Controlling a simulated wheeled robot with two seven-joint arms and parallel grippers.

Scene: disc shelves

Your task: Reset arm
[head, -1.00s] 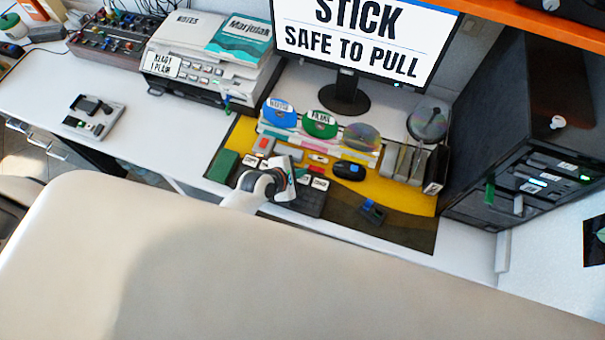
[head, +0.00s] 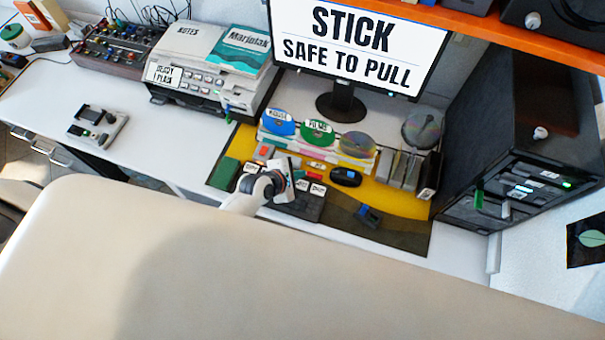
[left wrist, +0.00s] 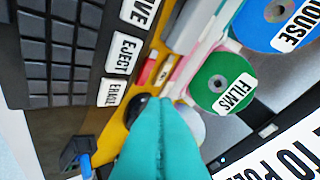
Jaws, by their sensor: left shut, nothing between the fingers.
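My left gripper (head: 286,182) is above the yellow and dark mat (head: 400,203), over the left part of the dark keyboard (head: 305,207). In the left wrist view its teal fingers (left wrist: 160,106) are pressed together with nothing between them. Beyond the fingertips in that view are a green FILMS disc (left wrist: 218,80) and a blue disc (left wrist: 268,22). The white EJECT key label (left wrist: 122,55) is beside them. The fingers hide part of the mat. My right gripper is in neither view.
A black mouse (head: 345,177) and a small blue-and-dark item (head: 369,215) lie on the mat. The monitor (head: 355,45) stands behind the discs. A dark cabinet (head: 530,120) bounds the right side. A printer (head: 205,80) stands at left; the white desk (head: 40,95) has free room.

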